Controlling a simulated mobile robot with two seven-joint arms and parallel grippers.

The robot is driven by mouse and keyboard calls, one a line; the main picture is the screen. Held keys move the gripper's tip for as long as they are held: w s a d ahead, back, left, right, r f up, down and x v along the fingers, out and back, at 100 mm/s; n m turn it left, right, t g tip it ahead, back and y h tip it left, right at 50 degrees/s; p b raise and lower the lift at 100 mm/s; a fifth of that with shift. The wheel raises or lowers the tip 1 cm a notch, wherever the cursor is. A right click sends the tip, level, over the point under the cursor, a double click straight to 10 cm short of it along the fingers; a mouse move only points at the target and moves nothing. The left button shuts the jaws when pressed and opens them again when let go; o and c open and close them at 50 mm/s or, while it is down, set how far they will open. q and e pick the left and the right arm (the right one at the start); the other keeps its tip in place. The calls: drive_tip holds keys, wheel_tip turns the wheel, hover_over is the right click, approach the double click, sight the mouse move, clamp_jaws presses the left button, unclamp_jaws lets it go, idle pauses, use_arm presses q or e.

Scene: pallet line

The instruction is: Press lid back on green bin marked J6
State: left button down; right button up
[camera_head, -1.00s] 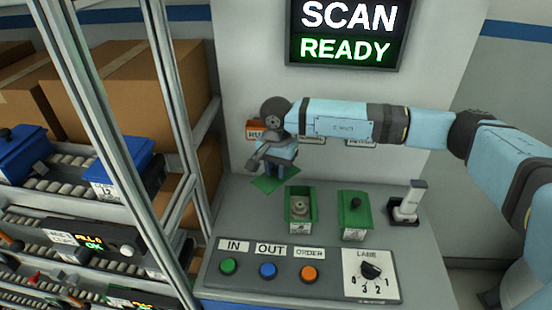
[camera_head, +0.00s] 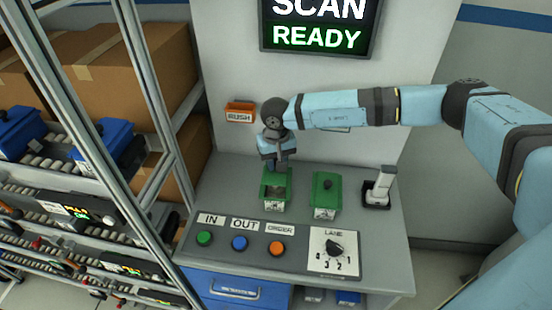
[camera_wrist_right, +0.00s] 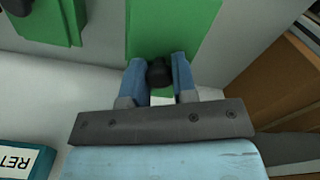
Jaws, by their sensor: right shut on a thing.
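My right gripper (camera_head: 281,166) points down over the open green bin (camera_head: 275,206) on the grey bench. In the right wrist view it is shut on the black knob (camera_wrist_right: 158,73) of a green lid (camera_wrist_right: 172,30). In the head view the lid is hard to make out under the fingers, and I cannot tell whether it touches the bin. The bin's interior still shows dark below the gripper. The label on its front is too small to read. My left gripper is not in view.
A second green bin (camera_head: 324,205) with its lid on stands just to the right. A black-and-white stand (camera_head: 378,188) is beyond it. A button panel (camera_head: 222,250) lies in front. A metal rack post (camera_head: 150,95) rises at the left.

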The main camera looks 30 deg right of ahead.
drive_tip(key=shift+f, duration=0.85)
wheel_tip(320, 180, down, 2)
drive_tip(key=shift+b, duration=0.6)
drive_tip(key=shift+f+b, duration=0.6)
drive_tip(key=shift+f, duration=0.25)
drive_tip(key=shift+b, duration=0.45)
drive_tip(key=shift+f+b, duration=0.1)
drive_tip(key=shift+b, duration=0.25)
